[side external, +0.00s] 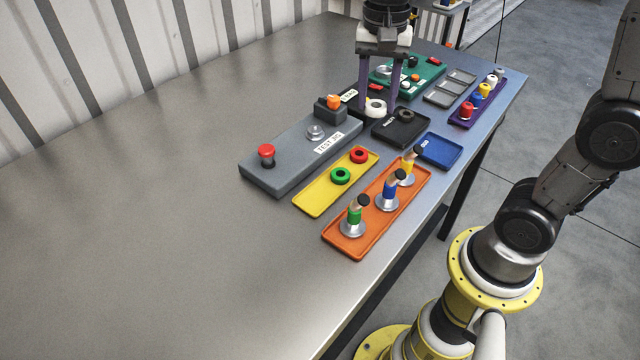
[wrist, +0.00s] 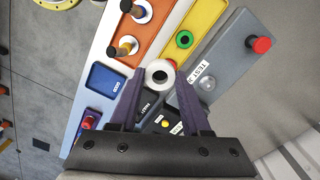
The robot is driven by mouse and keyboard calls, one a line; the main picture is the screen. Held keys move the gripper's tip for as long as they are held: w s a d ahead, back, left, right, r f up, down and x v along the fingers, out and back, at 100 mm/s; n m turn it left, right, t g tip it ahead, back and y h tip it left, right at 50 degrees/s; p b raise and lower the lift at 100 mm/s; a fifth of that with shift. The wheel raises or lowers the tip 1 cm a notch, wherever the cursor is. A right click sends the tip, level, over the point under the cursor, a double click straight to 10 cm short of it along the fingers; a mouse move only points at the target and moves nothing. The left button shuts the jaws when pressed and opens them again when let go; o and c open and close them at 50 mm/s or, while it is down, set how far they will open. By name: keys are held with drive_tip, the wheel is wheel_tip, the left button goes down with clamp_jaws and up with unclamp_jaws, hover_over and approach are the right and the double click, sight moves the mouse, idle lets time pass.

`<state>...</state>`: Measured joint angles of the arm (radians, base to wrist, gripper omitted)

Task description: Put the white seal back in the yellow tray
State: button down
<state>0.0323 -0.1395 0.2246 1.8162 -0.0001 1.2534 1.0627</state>
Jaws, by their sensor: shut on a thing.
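The white seal (side external: 376,107) is a ring with a dark centre, held between the fingertips of my gripper (side external: 377,104). In the wrist view the seal (wrist: 160,74) sits between the two purple fingers. How high it is above the bench is hard to tell. The yellow tray (side external: 318,198) lies nearer the side camera, to the left of my gripper. It holds a green seal (side external: 341,176) and a dark red-black seal (side external: 359,155), with bare room at its near end. The wrist view shows the tray (wrist: 205,14) and the green seal (wrist: 184,39).
The grey test jig (side external: 290,155) with a red button stands beside the yellow tray. An orange tray (side external: 345,247) with several upright posts lies on the other side. A black tray (side external: 400,128) and a blue tray (side external: 440,152) are near my gripper. The left bench is clear.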

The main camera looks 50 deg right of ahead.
drive_tip(key=s+a+f+n, duration=0.2)
drive_tip(key=s+a+n, duration=0.25)
drive_tip(key=n, duration=0.85)
hover_over(316, 198)
drive_tip(key=f, duration=0.9)
drive_tip(key=shift+s+d+f, duration=0.1)
drive_tip(key=shift+s+f, duration=0.3)
drive_tip(key=shift+w+f, duration=0.2)
drive_tip(key=shift+f, duration=0.8)
drive_tip(key=shift+w+f, duration=0.15)
drive_tip(key=shift+f, duration=0.8)
drive_tip(key=shift+f, duration=0.15)
drive_tip(key=c, duration=0.7)
unclamp_jaws()
drive_tip(key=shift+o, duration=0.3)
